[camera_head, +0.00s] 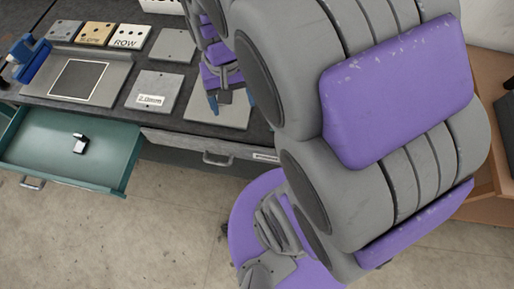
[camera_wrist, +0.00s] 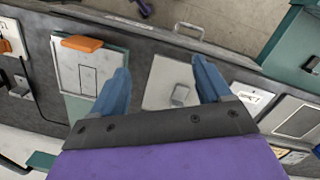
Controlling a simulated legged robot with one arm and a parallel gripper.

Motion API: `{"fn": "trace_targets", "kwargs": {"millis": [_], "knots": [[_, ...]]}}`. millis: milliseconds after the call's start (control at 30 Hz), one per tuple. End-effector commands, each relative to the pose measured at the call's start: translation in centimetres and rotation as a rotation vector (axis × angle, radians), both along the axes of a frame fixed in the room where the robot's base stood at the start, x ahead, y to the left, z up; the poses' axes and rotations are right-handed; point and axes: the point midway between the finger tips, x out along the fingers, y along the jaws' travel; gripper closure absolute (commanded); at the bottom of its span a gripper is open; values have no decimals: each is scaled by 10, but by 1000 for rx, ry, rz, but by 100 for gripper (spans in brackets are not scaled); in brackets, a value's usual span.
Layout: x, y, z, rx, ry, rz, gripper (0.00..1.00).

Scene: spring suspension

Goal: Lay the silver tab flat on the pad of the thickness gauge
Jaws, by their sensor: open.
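In the wrist view a small silver piece (camera_wrist: 181,94), which looks like the silver tab, rests on a pale square plate (camera_wrist: 158,88). My gripper (camera_wrist: 161,66) is open, with its blue fingers spread on either side of this plate and nothing held between them. In the head view my gripper (camera_head: 230,103) is over the same plate (camera_head: 205,112) near the bench's front edge, and my arm hides much of it. A plate with a small label (camera_head: 150,99) lies to the left. I cannot tell for certain which item is the thickness gauge.
A teal drawer (camera_head: 112,165) stands open at the left with a small silver-and-dark piece (camera_head: 80,144) inside. A framed plate (camera_head: 105,92), labelled blocks (camera_head: 128,38) and a blue tool (camera_head: 32,62) crowd the bench. An orange-topped device (camera_wrist: 83,43) shows in the wrist view.

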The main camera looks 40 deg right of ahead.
Motion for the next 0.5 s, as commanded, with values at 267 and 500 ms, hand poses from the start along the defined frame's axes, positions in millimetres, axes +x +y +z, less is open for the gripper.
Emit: {"fn": "trace_targets", "kwargs": {"millis": [267, 500], "knots": [[-97, 23, 2, 28, 37, 230, 23], [-134, 28, -3, 36, 55, 326, 23]]}}
